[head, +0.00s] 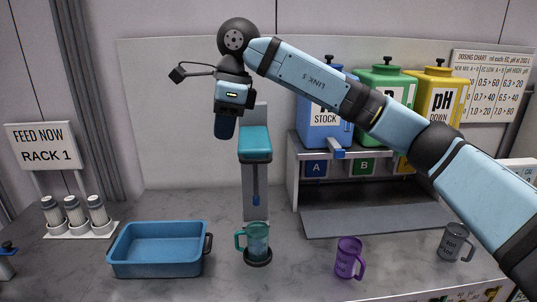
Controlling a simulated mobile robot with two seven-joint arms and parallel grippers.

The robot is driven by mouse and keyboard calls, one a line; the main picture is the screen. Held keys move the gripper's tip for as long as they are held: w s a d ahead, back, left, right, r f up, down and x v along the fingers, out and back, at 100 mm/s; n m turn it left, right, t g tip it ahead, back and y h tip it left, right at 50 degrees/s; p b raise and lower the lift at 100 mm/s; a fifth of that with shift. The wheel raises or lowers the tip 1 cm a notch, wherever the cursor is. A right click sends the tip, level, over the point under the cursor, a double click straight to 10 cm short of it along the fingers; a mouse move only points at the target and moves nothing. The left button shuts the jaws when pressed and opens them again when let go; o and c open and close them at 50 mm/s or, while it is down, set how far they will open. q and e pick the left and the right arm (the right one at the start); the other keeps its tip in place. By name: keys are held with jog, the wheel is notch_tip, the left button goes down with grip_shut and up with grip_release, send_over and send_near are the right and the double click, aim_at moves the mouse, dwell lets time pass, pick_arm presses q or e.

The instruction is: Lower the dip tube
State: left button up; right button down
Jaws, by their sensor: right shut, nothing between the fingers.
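The dip tube (255,184) is a thin dark-blue rod hanging from a teal housing (255,143) on an upright grey post. Its lower end is just above a teal mug (257,240), which stands on a round black base. I cannot tell whether the tip reaches the mug's rim. My right gripper (225,128) points down at the upper left of the housing, shut and empty. Whether it touches the housing or post is unclear. My left gripper is out of view.
A blue tray (159,268) stands left of the mug, a purple mug (348,258) and a grey mug (453,241) to the right. A shelf holds blue (322,118), green and yellow (438,99) containers, partly behind my right arm. White-capped bottles (74,210) stand at left.

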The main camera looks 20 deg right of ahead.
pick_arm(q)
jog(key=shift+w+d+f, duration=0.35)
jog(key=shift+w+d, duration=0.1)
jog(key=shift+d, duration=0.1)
pick_arm(e)
jog(key=w+d+r+m+t+h, duration=0.1)
jog(key=d+r+h, duration=0.2)
jog(key=d+r, duration=0.3)
jog(key=shift+d+t, duration=0.3)
jog(key=shift+d, duration=0.25)
pick_arm(q)
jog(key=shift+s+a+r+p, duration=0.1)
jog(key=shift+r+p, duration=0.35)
jog(key=shift+p, duration=0.05)
pick_arm(e)
send_near(257, 161)
jog(key=f, duration=0.2)
jog(key=w+f, duration=0.1)
jog(key=f, duration=0.4)
jog(key=shift+w+d+f, duration=0.1)
jog(key=shift+w+d, duration=0.1)
jog(key=shift+w, duration=0.1)
jog(key=shift+f, duration=0.1)
